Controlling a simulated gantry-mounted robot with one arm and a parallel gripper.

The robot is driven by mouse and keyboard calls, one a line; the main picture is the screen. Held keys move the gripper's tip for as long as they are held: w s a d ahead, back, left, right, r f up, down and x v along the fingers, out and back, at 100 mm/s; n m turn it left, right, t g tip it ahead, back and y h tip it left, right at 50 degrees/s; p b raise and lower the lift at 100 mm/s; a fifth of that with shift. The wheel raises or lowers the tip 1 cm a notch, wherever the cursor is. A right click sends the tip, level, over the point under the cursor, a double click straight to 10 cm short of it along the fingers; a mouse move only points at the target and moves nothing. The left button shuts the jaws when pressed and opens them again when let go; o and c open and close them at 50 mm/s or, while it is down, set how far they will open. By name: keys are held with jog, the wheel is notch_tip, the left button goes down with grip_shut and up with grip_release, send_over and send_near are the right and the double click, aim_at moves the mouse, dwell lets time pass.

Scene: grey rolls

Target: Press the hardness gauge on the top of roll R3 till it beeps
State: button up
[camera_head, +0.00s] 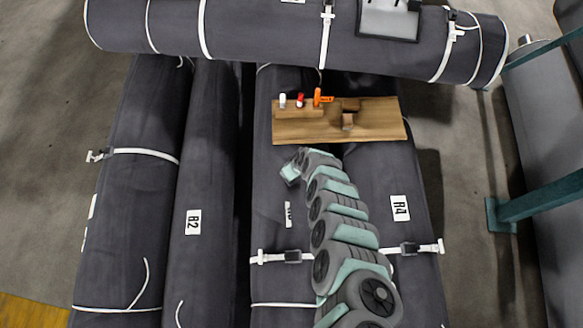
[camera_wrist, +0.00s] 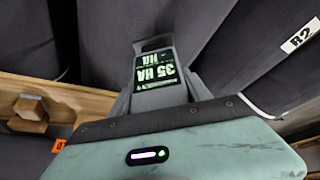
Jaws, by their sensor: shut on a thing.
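Roll R3 (camera_head: 272,195) is a dark grey wrapped roll between R2 (camera_head: 197,170) and R4 (camera_head: 385,180). Its label (camera_head: 288,214) is partly covered by my arm. My gripper (camera_head: 291,172) is over the upper part of R3, just below the wooden board. In the wrist view my gripper (camera_wrist: 158,92) is shut on the hardness gauge (camera_wrist: 155,65), a dark grey body with a lit green display. The display reads 35 HA, upside down in the picture. The gauge's far end is close against dark roll cover; I cannot tell whether it touches. The head view does not show the gauge clearly.
A wooden board (camera_head: 360,128) with small red, white and orange-handled items lies across R3 and R4, right beside my gripper. Another roll (camera_head: 265,35) lies crosswise at the back. White straps (camera_head: 145,153) with buckles cross the rolls. A teal frame (camera_head: 540,200) stands at right.

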jog(key=shift+r+p, duration=2.1)
jog(key=shift+r, duration=0.45)
